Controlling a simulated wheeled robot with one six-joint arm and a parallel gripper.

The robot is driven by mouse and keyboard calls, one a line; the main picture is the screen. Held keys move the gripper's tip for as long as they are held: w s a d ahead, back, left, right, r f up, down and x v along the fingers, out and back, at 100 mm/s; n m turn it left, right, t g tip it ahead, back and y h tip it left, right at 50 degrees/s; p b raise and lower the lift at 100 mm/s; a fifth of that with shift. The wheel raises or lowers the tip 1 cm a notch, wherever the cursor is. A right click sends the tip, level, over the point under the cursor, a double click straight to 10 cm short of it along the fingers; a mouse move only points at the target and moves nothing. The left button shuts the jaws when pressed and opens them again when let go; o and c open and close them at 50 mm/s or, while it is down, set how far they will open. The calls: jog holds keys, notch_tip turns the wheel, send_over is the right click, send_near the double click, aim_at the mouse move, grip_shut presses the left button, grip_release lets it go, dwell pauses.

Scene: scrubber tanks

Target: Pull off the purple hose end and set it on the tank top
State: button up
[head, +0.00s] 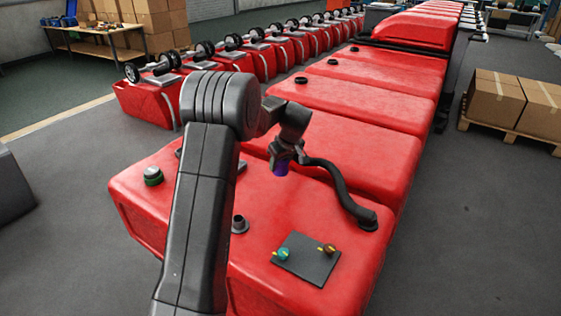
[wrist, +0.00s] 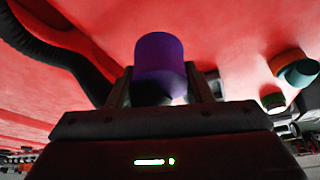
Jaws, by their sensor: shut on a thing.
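The purple hose end (head: 281,168) is a short purple cuff on a ribbed black hose (head: 335,182). My gripper (head: 283,155) is shut on it and holds it above the red tank top (head: 190,225), apart from any port. In the wrist view the purple hose end (wrist: 160,62) sits between the two fingers of my gripper (wrist: 162,88). The hose arcs right and down to a black fitting (head: 367,221) near the tank's right edge. A bare black spigot (head: 239,225) stands on the tank, left of and nearer than the held hose end.
A dark mat (head: 300,264) with a teal knob (head: 283,254) and a brown-orange knob (head: 326,249) lies on the near part of the tank. More red tanks stand behind. Bare tank top shows between these.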

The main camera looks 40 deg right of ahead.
jog(key=shift+f+b, duration=2.7)
jog(key=shift+f, duration=1.45)
jog(key=o, duration=1.6)
jog(key=shift+r, duration=0.1)
jog(key=shift+r+p, duration=2.2)
jog(key=shift+r, duration=1.75)
jog(key=shift+f, duration=0.1)
